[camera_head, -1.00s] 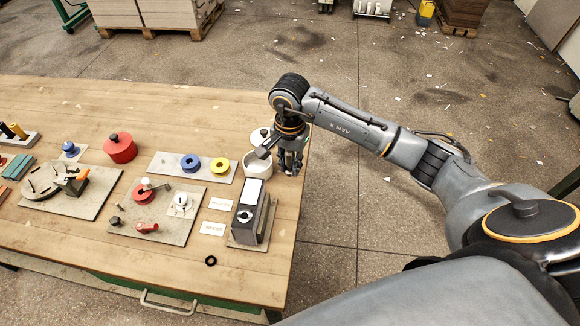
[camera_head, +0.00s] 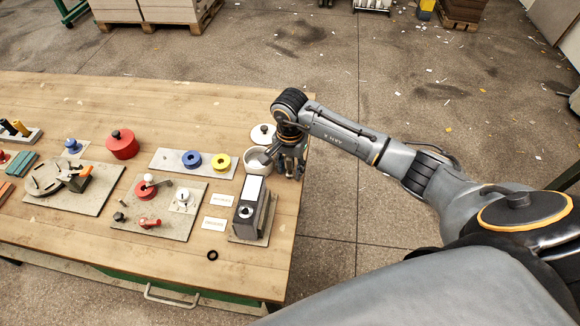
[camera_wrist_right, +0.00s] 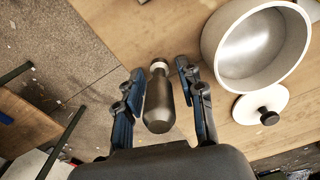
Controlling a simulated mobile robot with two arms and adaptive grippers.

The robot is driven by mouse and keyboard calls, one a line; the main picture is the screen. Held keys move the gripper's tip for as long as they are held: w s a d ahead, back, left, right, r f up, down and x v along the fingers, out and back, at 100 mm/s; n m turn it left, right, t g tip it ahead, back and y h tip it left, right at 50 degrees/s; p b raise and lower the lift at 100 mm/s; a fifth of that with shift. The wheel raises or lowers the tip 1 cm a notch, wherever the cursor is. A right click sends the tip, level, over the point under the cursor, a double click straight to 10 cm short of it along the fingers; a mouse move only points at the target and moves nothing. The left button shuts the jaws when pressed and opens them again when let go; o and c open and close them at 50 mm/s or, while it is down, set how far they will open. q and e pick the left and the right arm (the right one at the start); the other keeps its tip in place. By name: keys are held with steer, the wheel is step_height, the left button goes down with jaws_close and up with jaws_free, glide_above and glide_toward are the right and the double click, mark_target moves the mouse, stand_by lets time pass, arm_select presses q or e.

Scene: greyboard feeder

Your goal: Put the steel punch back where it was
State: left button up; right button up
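The steel punch (camera_wrist_right: 158,100) is a dark grey, bottle-shaped piece with a narrow neck and a pale ring. In the right wrist view it lies between the two blue-grey fingers of my right gripper (camera_wrist_right: 157,72). A gap shows on each side of it, so the gripper looks open around the punch and not closed on it. In the head view my right gripper (camera_head: 289,165) is low at the table's right edge, just right of the white bowl (camera_head: 256,167). The punch is hidden there by the fingers. My left gripper is in neither view.
A white lid (camera_head: 263,133) with a dark knob lies behind the bowl. A grey block device (camera_head: 248,222) stands in front of it. A plate with blue and yellow rings (camera_head: 170,159) is to the left. The wooden table (camera_head: 255,265) ends close to my gripper.

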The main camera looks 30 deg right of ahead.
steer(key=shift+r, duration=0.35)
step_height(320, 180, up, 11)
steer(key=b, duration=0.2)
steer(key=shift+f+b, duration=0.1)
steer(key=shift+b, duration=0.3)
steer(key=shift+r, duration=0.45)
steer(key=shift+s+f, duration=0.1)
